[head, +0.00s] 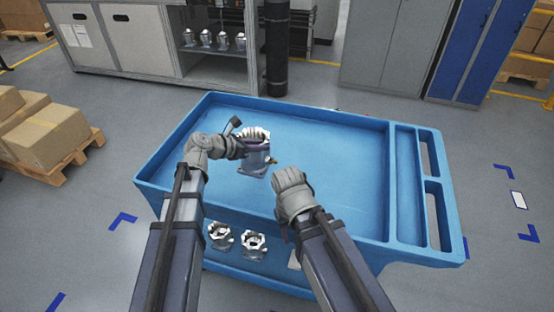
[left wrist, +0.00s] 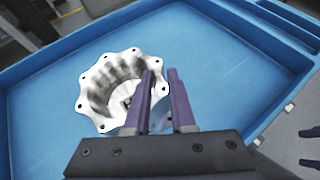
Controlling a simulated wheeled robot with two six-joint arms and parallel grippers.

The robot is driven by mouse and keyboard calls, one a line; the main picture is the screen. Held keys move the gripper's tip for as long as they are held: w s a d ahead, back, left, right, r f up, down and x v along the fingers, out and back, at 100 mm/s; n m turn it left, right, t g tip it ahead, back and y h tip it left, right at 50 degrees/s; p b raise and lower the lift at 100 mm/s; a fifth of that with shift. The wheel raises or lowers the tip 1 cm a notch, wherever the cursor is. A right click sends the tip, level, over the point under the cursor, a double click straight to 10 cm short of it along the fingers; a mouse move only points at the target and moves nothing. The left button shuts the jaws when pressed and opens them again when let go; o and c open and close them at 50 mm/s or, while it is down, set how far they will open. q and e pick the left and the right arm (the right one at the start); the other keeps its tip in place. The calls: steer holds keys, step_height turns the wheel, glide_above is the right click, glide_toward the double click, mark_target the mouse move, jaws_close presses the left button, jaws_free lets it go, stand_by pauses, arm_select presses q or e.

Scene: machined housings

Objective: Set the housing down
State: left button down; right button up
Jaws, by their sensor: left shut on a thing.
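A silver machined housing (head: 254,168) is upright over the left part of the blue cart's top tray (head: 335,130). My left gripper (head: 258,147) is shut on the upper wall of the housing. In the left wrist view, the housing's scalloped flange (left wrist: 88,98) with bolt holes and its open bore face the camera. The gripper's two purple fingers (left wrist: 160,100) close on the right side of the rim. The housing's base is hidden there. I cannot tell whether the base touches the tray.
Several more housings (head: 221,236) stand on the cart's lower shelf, and several stand in the cabinet (head: 215,62) behind. The tray is clear to the right of the held housing, up to the divided compartments (head: 408,180). Cardboard boxes (head: 48,135) sit on a pallet at left.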

mark_target(256, 164)
arm_select(q)
steer(key=d+f+b, duration=0.3)
steer(key=f+b, duration=0.3)
steer(key=shift+d+n, duration=0.3)
steer(key=shift+s+f, duration=0.1)
step_height(256, 164, down, 3)
steer(key=b, duration=0.4)
steer(key=shift+f, duration=0.3)
steer(key=c, duration=0.8)
jaws_free()
steer(key=shift+o, duration=0.2)
